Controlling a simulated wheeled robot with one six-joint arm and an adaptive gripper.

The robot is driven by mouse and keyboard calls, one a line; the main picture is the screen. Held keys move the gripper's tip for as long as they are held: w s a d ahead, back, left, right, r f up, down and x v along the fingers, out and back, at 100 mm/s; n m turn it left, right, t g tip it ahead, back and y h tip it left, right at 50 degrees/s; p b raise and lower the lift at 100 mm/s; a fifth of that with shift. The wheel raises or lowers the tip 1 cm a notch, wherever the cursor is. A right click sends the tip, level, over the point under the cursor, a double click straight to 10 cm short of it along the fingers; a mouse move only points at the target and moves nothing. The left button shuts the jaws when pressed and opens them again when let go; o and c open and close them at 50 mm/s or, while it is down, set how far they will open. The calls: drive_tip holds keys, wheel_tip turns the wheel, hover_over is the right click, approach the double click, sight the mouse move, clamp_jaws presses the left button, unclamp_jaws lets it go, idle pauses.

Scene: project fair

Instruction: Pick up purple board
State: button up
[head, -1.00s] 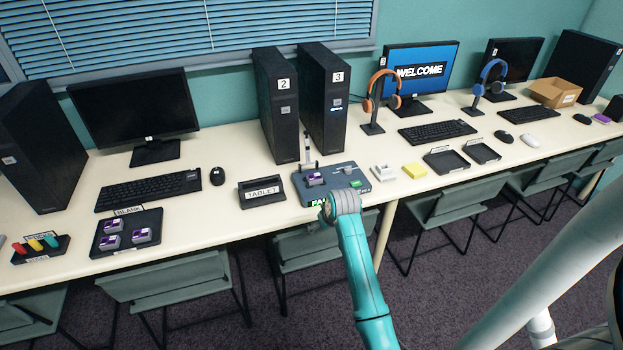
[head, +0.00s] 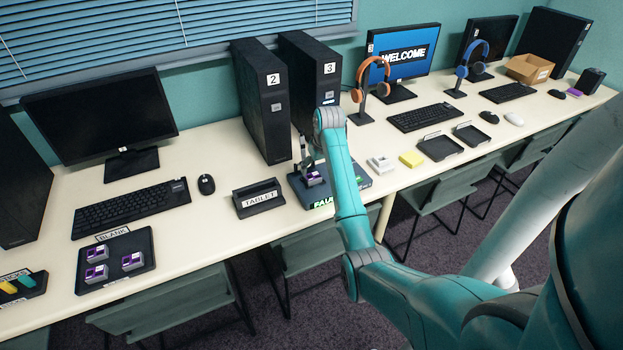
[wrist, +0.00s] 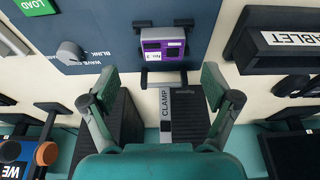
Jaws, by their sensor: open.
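A purple board (wrist: 163,43) in a pale grey casing sits on the dark blue test station (wrist: 90,25), in front of a part labelled CLAMP. In the head view this purple board (head: 312,178) shows beside my arm, on the station (head: 323,200). My gripper (wrist: 159,84) is open and empty in the wrist view, its two fingers apart, with the board ahead between their lines. Several more purple boards (head: 97,254) stand in the tray marked BLANK (head: 116,235) at the left. My arm covers part of the station in the head view.
A TABLET stand (head: 258,198) is just left of the station. Black tower 2 (head: 262,100) and tower 3 (head: 312,80) rise close behind. A yellow block (head: 411,159) and black trays (head: 440,148) lie to the right.

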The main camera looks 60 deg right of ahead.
sight(313, 176)
drive_tip(key=shift+x, duration=3)
drive_tip(key=shift+w+a, duration=0.1)
drive_tip(key=shift+a, duration=0.05)
drive_tip(key=c, duration=1.3)
drive_tip(key=shift+r, duration=0.1)
